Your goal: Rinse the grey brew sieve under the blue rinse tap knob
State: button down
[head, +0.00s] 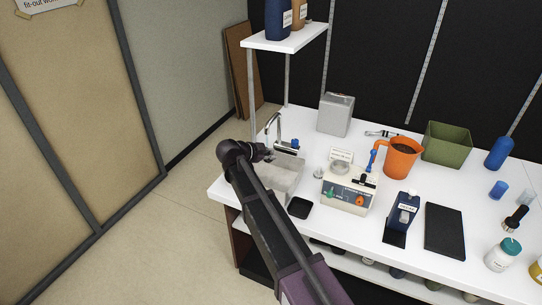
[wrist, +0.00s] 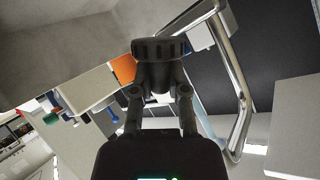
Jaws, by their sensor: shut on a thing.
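In the wrist view, my gripper (wrist: 160,88) is shut on a dark grey, ribbed round piece, the brew sieve (wrist: 160,50). In the head view my gripper (head: 266,153) is over the back left of the sink basin (head: 287,188), close to the chrome tap (head: 279,122). The blue rinse tap knob (head: 295,144) is just right of the gripper at the tap's foot. The sieve is too small and dark to make out in the head view. The tap's bent pipe (wrist: 238,90) passes right of the sieve in the wrist view. I see no clear water stream.
An orange jug (head: 402,164), a grey box (head: 336,116) and a green bin (head: 447,145) stand behind. A raised shelf (head: 286,42) is above the tap.

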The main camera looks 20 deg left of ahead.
jog(key=shift+w+d, duration=0.25)
jog(key=shift+d, duration=0.3)
jog(key=shift+s+a, duration=0.1)
jog(key=shift+a, duration=0.1)
dwell(0.7)
jog(key=shift+s+a, duration=0.15)
jog(key=shift+a, duration=0.15)
jog(key=shift+s, duration=0.1)
dwell(0.5)
jog(key=s+d, duration=0.3)
jog(key=s, duration=0.4)
jog(key=shift+d, duration=0.2)
dwell(0.7)
jog(key=shift+s+r, duration=0.1)
dwell(1.5)
jog(key=s+d+r+p, duration=0.2)
jog(key=s+r+p, duration=0.2)
jog(key=shift+s, duration=0.2)
dwell(0.4)
dwell(0.6)
